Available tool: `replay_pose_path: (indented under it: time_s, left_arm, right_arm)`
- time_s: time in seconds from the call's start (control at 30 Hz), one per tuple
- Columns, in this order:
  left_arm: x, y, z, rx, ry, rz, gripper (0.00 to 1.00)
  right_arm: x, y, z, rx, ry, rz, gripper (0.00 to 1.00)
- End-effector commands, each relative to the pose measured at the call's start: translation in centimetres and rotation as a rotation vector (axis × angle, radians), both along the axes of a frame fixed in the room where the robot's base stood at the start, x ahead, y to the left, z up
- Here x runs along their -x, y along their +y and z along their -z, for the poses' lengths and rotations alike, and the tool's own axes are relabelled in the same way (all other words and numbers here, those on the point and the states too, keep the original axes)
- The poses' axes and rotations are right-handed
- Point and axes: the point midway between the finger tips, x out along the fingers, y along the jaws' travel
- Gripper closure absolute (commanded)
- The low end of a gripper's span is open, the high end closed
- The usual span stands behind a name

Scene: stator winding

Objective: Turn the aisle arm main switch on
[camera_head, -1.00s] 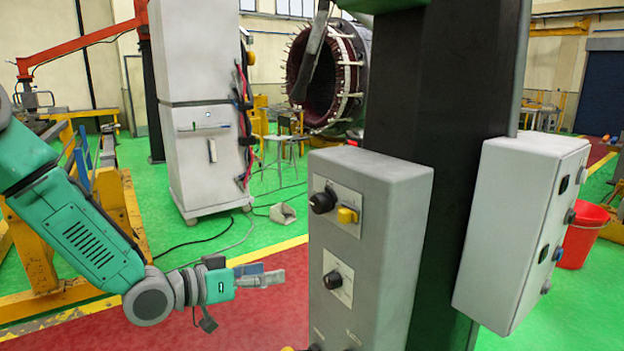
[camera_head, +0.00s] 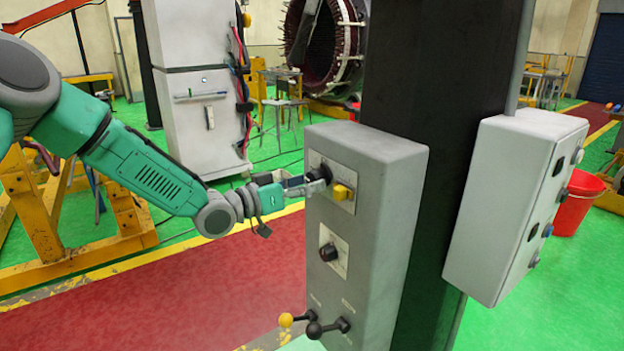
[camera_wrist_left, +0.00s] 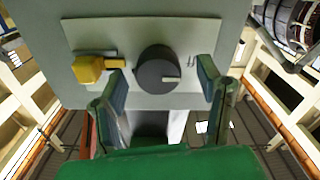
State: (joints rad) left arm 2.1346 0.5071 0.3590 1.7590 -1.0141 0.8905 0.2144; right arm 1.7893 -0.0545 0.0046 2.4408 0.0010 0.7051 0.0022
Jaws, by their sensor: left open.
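A grey control box (camera_head: 375,240) is fixed to a dark column. On its upper plate are a black rotary knob (camera_head: 318,174) and a yellow knob (camera_head: 342,192). In the left wrist view the black knob (camera_wrist_left: 158,70) lies between the fingertips, and the yellow knob (camera_wrist_left: 90,69) is left of them. A second black knob (camera_head: 329,252) is on a lower plate. My left gripper (camera_head: 308,186) is open, with its fingers at the upper plate around the black knob; I cannot tell whether they touch it. My right gripper is not in view.
Two levers with a yellow ball (camera_head: 286,320) and a black ball (camera_head: 314,330) stick out low on the box. A white box (camera_head: 510,210) hangs on the column's right side. A red bucket (camera_head: 577,205) stands behind it. The red floor strip at left is open.

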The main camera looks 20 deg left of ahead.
Motion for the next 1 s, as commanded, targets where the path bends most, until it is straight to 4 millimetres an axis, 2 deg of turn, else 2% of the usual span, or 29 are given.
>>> replay_pose_path:
  time_s: [0.13,0.43,0.47,0.5,0.57,0.6,1.0]
  left_arm:
    - [-0.82,-0.74,0.01,0.000,0.001,0.001,0.40]
    - [-0.99,-0.85,0.06,0.001,0.002,0.000,0.40]
    - [-0.98,-0.84,0.06,0.001,0.002,0.000,0.47]
    - [-0.98,-0.84,0.06,0.000,0.001,0.000,0.61]
    - [-0.98,-0.82,0.06,0.001,0.002,0.000,0.82]
    - [-1.00,-0.81,0.06,0.000,0.001,0.000,0.89]
    - [-1.08,-0.72,0.20,-0.040,-0.030,-0.002,0.89]
  right_arm:
    - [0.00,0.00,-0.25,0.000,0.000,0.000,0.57]
    - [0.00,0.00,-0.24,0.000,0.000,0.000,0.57]
    - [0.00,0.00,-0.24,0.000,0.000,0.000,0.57]
    - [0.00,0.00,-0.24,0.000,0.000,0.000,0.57]
    - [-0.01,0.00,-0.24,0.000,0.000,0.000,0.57]
    - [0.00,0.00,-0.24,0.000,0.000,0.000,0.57]
    - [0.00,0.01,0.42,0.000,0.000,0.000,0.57]
